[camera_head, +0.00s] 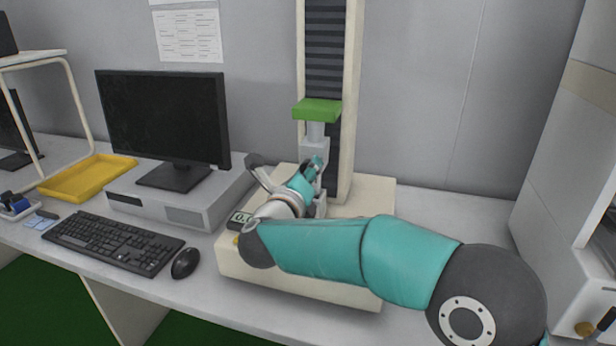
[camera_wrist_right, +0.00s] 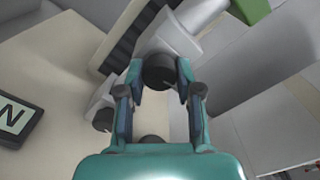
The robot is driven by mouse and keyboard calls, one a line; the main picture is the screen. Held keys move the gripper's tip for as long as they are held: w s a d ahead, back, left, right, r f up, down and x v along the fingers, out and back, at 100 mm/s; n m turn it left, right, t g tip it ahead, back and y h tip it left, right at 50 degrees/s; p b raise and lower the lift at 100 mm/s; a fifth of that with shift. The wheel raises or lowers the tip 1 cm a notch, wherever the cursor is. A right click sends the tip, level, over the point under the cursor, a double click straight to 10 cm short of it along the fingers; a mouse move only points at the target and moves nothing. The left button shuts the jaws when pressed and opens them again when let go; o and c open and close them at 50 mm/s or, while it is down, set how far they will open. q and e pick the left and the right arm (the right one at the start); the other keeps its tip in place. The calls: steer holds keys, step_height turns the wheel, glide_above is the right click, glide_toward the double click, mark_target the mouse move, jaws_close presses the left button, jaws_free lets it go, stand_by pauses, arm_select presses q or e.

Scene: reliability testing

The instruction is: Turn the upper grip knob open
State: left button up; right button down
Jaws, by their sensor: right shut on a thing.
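The tensile tester has a tall column (camera_head: 350,100) with a dark ribbed strip and a green crosshead (camera_head: 318,109). The grey upper grip (camera_head: 315,149) hangs below the crosshead. My right gripper (camera_head: 314,167) reaches in from the right and covers part of the grip. In the right wrist view, its fingers (camera_wrist_right: 160,78) are closed on both sides of a round black knob (camera_wrist_right: 159,68), the upper grip knob. In the head view this knob is hidden by the gripper. Another dark knob (camera_wrist_right: 103,119) shows lower left in the wrist view. My left gripper is not in view.
The tester's cream base (camera_head: 372,190) stands on the bench, with a small display (camera_head: 241,218) at its front, partly behind my right arm. To the left are a monitor (camera_head: 165,120), keyboard (camera_head: 115,241), mouse (camera_head: 186,262) and yellow tray (camera_head: 88,177). The bench right of the base is clear.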

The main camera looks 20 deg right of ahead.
steer(key=n+p, duration=0.2)
steer(key=n, duration=0.6)
steer(key=n+p, duration=0.3)
steer(key=n, duration=0.4)
steer(key=shift+a+f+n, duration=0.15)
steer(key=shift+n, duration=0.25)
steer(key=shift+f, duration=0.15)
steer(key=c, duration=0.8)
jaws_free()
steer(key=shift+o, duration=0.2)
steer(key=shift+r, duration=0.2)
steer(key=shift+r, duration=0.1)
steer(key=v, duration=1.2)
